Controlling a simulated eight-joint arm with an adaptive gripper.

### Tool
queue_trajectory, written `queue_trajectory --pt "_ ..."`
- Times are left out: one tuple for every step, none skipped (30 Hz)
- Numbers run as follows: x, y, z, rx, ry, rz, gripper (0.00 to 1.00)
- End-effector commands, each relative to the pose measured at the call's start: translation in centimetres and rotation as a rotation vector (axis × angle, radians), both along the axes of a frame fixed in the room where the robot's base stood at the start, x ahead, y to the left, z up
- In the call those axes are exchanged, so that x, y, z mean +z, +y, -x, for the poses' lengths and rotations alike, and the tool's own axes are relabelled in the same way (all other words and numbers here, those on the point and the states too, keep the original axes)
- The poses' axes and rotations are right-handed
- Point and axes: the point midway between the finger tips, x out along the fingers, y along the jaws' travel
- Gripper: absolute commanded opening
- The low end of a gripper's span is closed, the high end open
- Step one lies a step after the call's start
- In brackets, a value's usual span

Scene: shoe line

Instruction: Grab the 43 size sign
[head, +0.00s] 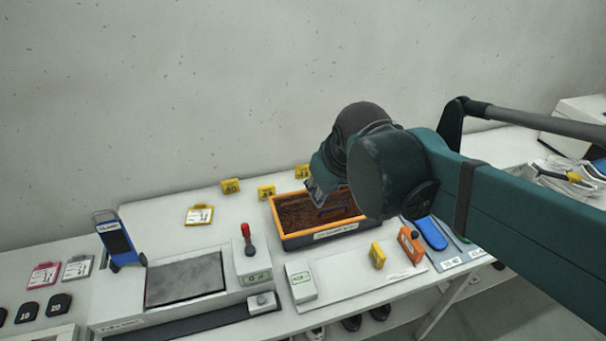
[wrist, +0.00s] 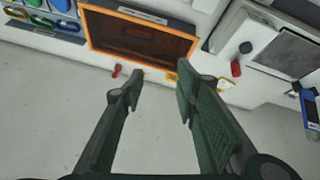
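Three small yellow signs stand behind the orange-rimmed tray in the head view. The middle one (head: 266,192), by the tray's back left corner, seems to read 43. The left one (head: 231,186) seems to read 40. The right one (head: 302,171) is partly hidden behind my gripper (head: 322,186), which hangs over the tray. In the wrist view my gripper (wrist: 160,76) is open, with nothing between its fingers. A small yellow piece (wrist: 172,78) shows near the right fingertip, beyond it; its number cannot be read.
The orange-rimmed tray (head: 284,237) holds brown material. A yellow-framed card (head: 199,215) lies to its left. A red-knobbed lever (head: 247,240) stands in front of that. An orange block (head: 411,246) and a yellow block (head: 377,256) stand in front. The wall rises behind the table.

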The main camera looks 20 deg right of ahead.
Motion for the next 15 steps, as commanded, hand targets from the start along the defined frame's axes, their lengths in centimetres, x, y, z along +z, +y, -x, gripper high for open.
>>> queue_trajectory --pt "0.3 -0.1 -0.9 0.016 0.009 0.014 0.3" --pt "0.4 -0.2 -1.4 0.027 0.014 0.023 0.3" --pt "0.5 -0.2 -2.0 0.04 0.022 0.034 0.3" --pt "0.6 -0.3 -2.4 0.05 0.029 0.043 0.3" --pt "0.7 -0.4 -2.8 0.061 0.034 0.052 0.3" --pt "0.8 -0.4 -3.5 0.074 0.042 0.062 0.3" --pt "0.8 -0.5 -3.9 0.085 0.048 0.071 0.3" --pt "0.9 -0.6 -4.4 0.095 0.054 0.08 0.3" --pt "0.9 -0.7 -5.0 0.108 0.062 0.093 0.3" --pt "1.0 -0.7 -5.4 0.12 0.068 0.101 0.3" --pt "1.0 -0.8 -6.0 0.129 0.075 0.109 0.3" --pt "1.1 -0.9 -6.6 0.144 0.082 0.12 0.3" --pt "1.1 -0.9 -7.1 0.154 0.087 0.128 0.3" --pt "1.1 -1.0 -7.6 0.164 0.094 0.136 0.3" --pt "1.1 -1.1 -8.2 0.178 0.103 0.146 0.3"
